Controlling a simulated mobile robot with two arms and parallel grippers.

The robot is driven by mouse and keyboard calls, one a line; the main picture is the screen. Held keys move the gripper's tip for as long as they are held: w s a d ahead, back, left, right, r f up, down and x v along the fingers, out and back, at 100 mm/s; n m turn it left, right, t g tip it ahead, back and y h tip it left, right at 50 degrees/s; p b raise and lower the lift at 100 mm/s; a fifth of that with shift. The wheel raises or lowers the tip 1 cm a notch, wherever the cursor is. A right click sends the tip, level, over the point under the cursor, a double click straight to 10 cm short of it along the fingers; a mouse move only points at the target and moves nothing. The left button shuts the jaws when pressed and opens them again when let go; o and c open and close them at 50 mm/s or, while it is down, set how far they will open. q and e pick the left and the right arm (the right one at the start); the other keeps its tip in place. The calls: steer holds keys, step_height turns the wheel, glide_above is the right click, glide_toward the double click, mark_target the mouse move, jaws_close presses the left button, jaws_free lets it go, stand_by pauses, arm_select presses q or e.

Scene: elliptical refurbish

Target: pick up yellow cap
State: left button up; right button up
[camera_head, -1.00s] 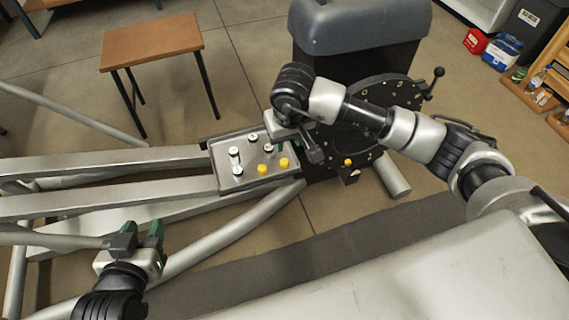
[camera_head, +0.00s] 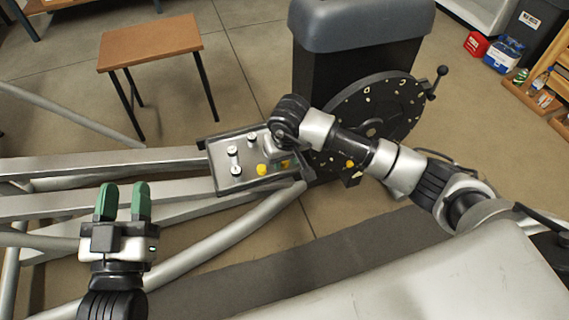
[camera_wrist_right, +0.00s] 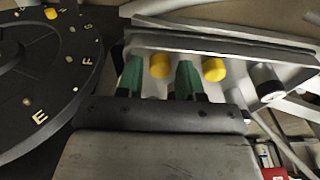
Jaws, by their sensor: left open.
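In the head view, a yellow cap (camera_head: 262,170) sits on the metal tray (camera_head: 228,187). A second yellow cap (camera_head: 286,163) beside it is partly hidden by my right gripper (camera_head: 277,165). In the right wrist view, the green fingers of my right gripper (camera_wrist_right: 160,78) are apart. One yellow cap (camera_wrist_right: 159,66) shows between them, with small gaps on both sides; its depth relative to the tips is unclear. The other yellow cap (camera_wrist_right: 214,69) is just right of the fingers. My left gripper (camera_head: 122,202) is open and empty, left of the tray, over the metal rails.
White-topped pieces (camera_head: 232,151) stand on the tray's left part. A dark round disc (camera_head: 375,115) with letters and a yellow knob (camera_head: 350,164) stands right of the tray, close to my right arm. A brown stool (camera_head: 150,42) stands at the back left.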

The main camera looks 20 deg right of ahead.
arm_select(q)
steer(key=shift+r+t, duration=0.3)
arm_select(e)
steer(key=shift+f, duration=0.25)
jaws_close()
steer(key=shift+r, duration=0.15)
